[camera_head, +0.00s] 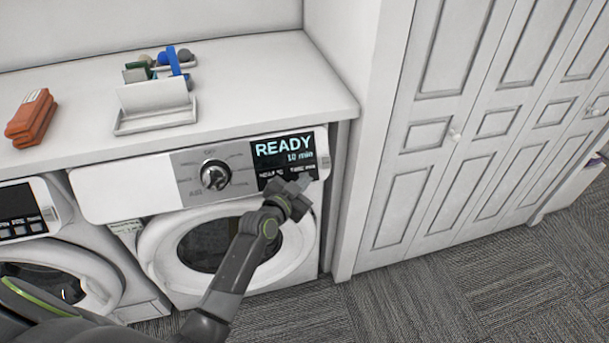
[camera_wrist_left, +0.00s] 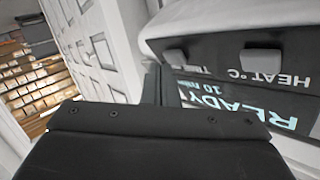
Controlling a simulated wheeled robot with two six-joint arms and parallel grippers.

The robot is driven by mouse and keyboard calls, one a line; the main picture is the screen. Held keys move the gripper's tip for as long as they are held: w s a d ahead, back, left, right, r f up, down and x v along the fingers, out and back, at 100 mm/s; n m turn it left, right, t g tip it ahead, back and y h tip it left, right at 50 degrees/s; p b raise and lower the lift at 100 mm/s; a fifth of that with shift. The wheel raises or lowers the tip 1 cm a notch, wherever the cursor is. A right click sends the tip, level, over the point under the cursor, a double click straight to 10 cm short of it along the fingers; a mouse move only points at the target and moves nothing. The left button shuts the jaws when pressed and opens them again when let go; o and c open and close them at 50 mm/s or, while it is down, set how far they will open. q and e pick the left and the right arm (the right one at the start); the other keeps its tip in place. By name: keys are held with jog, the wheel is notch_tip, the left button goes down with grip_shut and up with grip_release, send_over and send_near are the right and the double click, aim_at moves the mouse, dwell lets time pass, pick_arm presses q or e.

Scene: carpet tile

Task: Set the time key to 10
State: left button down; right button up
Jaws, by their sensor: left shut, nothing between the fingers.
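The washing machine's display (camera_head: 284,158) reads "READY" and "10 min" in the head view. In the left wrist view the display (camera_wrist_left: 225,105) appears upside down, with two grey keys; the time key (camera_wrist_left: 175,57) is beside a partly hidden label starting with "T", and the heat key (camera_wrist_left: 260,62) is beside "HEAT °C". My left gripper (camera_head: 304,182) is shut and empty just in front of the panel's lower right part. I cannot tell whether its fingertips touch the panel. My right gripper is not in view.
A round dial (camera_head: 215,175) is left of the display. A second machine (camera_head: 45,240) stands at the left. The white countertop (camera_head: 240,80) above holds a tray (camera_head: 155,122) and orange packs (camera_head: 30,118). White panelled doors (camera_head: 470,150) are at the right.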

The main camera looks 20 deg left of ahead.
pick_arm(q)
jog(key=shift+s+d+r, duration=0.15)
jog(key=shift+s+r, duration=0.05)
jog(key=shift+s, duration=0.1)
jog(key=s+d+r+p, duration=0.2)
jog(key=s, duration=0.1)
jog(key=shift+s+d+r, duration=0.15)
jog(key=shift+s+d, duration=0.1)
jog(key=shift+s, duration=0.05)
dwell(1.4)
